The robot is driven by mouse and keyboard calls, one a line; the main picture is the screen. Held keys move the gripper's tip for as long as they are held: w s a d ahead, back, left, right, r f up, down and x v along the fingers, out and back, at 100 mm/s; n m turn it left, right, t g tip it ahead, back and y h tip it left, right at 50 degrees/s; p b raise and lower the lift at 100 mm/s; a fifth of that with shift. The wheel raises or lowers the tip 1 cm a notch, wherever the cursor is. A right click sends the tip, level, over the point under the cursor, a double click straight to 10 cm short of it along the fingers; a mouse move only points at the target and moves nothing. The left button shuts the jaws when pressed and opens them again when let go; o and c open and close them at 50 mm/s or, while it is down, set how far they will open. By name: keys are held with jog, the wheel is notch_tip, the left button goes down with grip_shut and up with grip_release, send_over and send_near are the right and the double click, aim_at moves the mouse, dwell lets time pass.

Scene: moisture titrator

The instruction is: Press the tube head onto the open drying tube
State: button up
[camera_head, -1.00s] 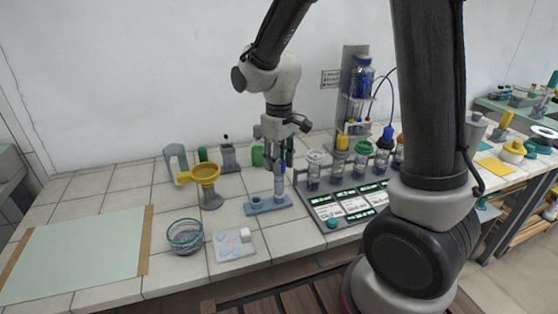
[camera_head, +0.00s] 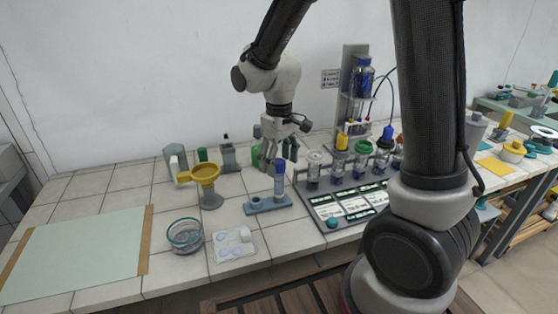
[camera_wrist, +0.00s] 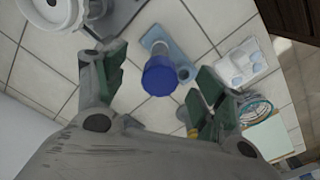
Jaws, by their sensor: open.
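The drying tube (camera_head: 280,184) stands upright in a blue-grey holder (camera_head: 254,209). A dark blue tube head (camera_head: 280,166) sits on its top. In the wrist view the blue head (camera_wrist: 160,75) shows from above, with the holder (camera_wrist: 155,38) beyond it. My gripper (camera_head: 272,157) is open and empty, above and behind the tube. In the wrist view the green-padded fingers of my gripper (camera_wrist: 157,90) are spread to either side of the blue head, apart from it. How deep the head is seated cannot be told.
A yellow funnel (camera_head: 204,175) on a stand is left of the holder. A glass bowl (camera_head: 185,236) and a white pad (camera_head: 232,246) are in front. A rack of jars (camera_head: 345,205) is close on the right. A pale green mat (camera_head: 75,255) leaves free room at left.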

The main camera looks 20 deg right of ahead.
jog(key=shift+r, duration=0.1)
jog(key=shift+r, duration=2.15)
notch_tip(320, 180, up, 12)
dwell(0.5)
jog(key=s+d+m+t, duration=0.4)
jog(key=s+d+m, duration=0.2)
jog(key=s+d, duration=0.9)
jog(key=s, duration=0.4)
